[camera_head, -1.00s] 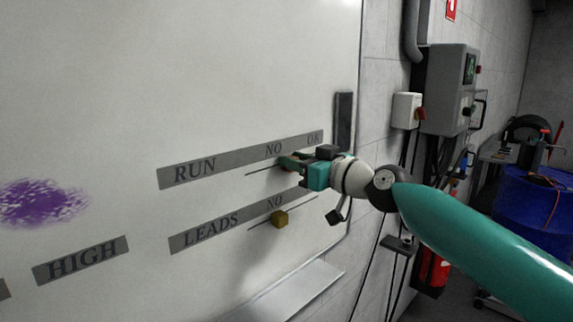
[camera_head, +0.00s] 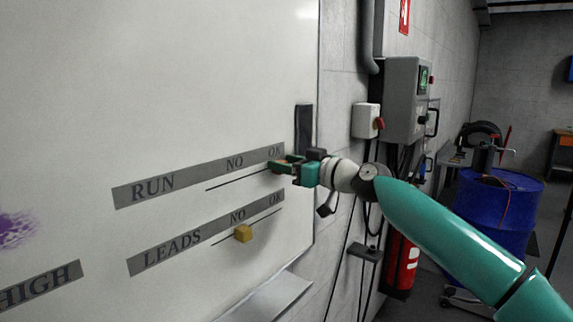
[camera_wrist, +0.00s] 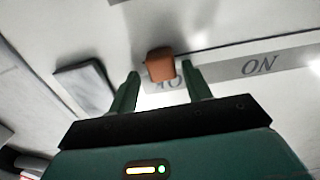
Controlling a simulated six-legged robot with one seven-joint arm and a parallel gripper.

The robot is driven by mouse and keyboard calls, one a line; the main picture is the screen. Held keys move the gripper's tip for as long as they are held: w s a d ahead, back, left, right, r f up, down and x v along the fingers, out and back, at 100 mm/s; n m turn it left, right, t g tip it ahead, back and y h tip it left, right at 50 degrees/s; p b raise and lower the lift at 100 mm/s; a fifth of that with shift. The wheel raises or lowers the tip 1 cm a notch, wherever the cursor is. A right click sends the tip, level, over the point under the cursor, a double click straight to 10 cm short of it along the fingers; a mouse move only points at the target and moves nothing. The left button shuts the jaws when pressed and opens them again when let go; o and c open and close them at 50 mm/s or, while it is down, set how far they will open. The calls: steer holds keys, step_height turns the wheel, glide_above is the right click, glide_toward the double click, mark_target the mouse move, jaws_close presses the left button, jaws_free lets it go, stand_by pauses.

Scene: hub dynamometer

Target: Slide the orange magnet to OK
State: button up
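The orange magnet (camera_wrist: 161,66) sits on the whiteboard at the OK end of the RUN line. In the wrist view it lies between the tips of my gripper (camera_wrist: 159,75), with a narrow gap showing on each side. The upside-down OK label (camera_wrist: 168,85) is partly hidden by the magnet and a finger. In the head view my gripper (camera_head: 282,166) is at the board just below OK on the RUN strip (camera_head: 190,178). Only a sliver of orange shows at its fingertips there.
A yellow magnet (camera_head: 243,233) sits on the LEADS line below, near NO. A dark block (camera_head: 303,130) is on the board's right edge, close to my gripper. A ledge (camera_head: 265,300) juts out below. A wall box (camera_head: 367,120) and cables are to the right.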

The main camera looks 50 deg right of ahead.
steer(key=s, duration=1.3)
steer(key=shift+s+d, duration=0.2)
steer(key=shift+s, duration=0.2)
